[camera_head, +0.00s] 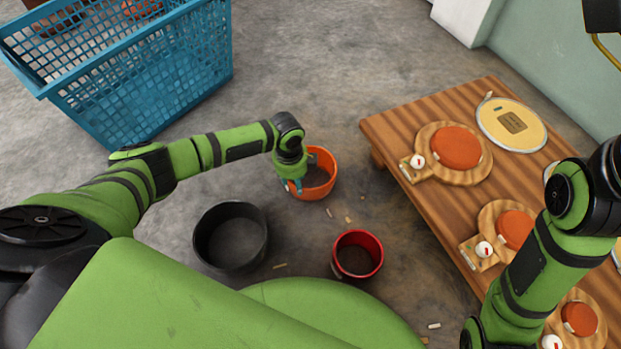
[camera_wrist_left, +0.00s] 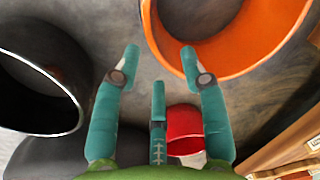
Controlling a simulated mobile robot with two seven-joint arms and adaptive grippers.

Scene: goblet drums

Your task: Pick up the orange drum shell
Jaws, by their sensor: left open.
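The orange drum shell (camera_head: 313,191) is an open, hollow bucket-like shell standing on the concrete floor. It fills the upper right of the left wrist view (camera_wrist_left: 250,42), where its rim is cut off by the frame. My left gripper (camera_head: 292,187) is at the left side of this shell and overlaps its rim in the head view. In the left wrist view the teal fingers of the gripper (camera_wrist_left: 160,56) are spread with nothing between them. The right-hand fingertip overlaps the edge of the orange rim; I cannot tell whether it touches. My right gripper is out of frame.
A black shell (camera_head: 231,262) and a smaller red shell (camera_head: 358,273) stand on the floor nearby. A blue crate (camera_head: 150,85) is at upper left. A wooden table (camera_head: 398,126) with boards and orange discs is at right. Small scraps litter the floor.

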